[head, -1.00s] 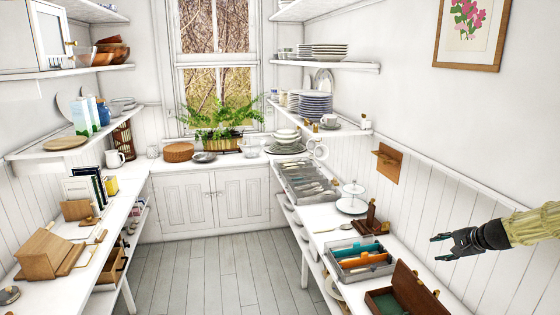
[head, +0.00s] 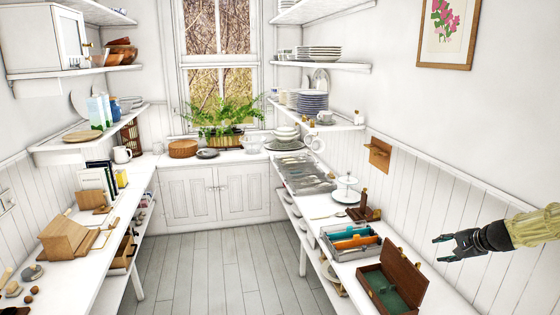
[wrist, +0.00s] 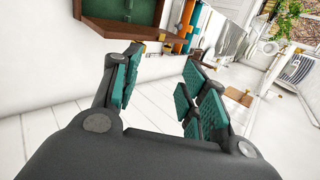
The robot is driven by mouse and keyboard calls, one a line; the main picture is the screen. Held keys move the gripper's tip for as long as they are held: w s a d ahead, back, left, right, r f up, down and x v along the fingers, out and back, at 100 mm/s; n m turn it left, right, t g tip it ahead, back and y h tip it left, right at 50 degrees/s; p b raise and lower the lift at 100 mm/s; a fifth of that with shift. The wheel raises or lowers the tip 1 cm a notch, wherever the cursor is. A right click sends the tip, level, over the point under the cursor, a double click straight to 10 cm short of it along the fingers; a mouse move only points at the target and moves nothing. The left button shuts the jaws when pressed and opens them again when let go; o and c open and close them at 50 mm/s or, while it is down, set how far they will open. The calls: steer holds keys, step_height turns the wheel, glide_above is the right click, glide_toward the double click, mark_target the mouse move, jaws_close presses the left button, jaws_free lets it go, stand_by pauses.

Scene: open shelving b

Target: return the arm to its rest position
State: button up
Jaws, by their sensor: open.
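My gripper (head: 440,249) is at the right side of the head view, on the end of my arm in a yellowish sleeve, pointing left. It is raised in front of the white panelled wall, right of the right-hand counter. In the wrist view my gripper (wrist: 157,85) shows two dark fingers with teal pads. They are spread apart with nothing between them. The gripper touches nothing that I can see.
An open wooden box (head: 398,280) with green lining and a grey tray (head: 350,242) of coloured items stand on the right counter (head: 425,296). A wooden wall bracket (head: 379,153) and shelf (head: 340,123) are beyond. The floor (head: 210,265) between counters is clear.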

steer(key=s+a+f+n+g+h, duration=0.1)
steer(key=s+a+f+n+g, duration=0.2)
steer(key=s+a+f, duration=0.8)
steer(key=s+a+f+n+g+h, duration=0.15)
steer(key=s+a+f+n, duration=0.25)
steer(key=s+a+f, duration=0.7)
steer(key=s+a+f+n+g, duration=0.1)
steer(key=s+a+f+n, duration=0.2)
steer(key=s, duration=0.8)
steer(key=s+a+f+n+g, duration=0.2)
steer(key=s+a+f+n, duration=0.15)
steer(key=s, duration=0.75)
steer(key=s+a+f+n+g, duration=0.1)
steer(key=s+a+f+n, duration=0.2)
steer(key=s, duration=0.9)
step_height(320, 180, down, 15)
steer(key=w+m+b, duration=0.1)
steer(key=b, duration=1.4)
steer(key=shift+a+f, duration=0.15)
steer(key=shift+a, duration=0.2)
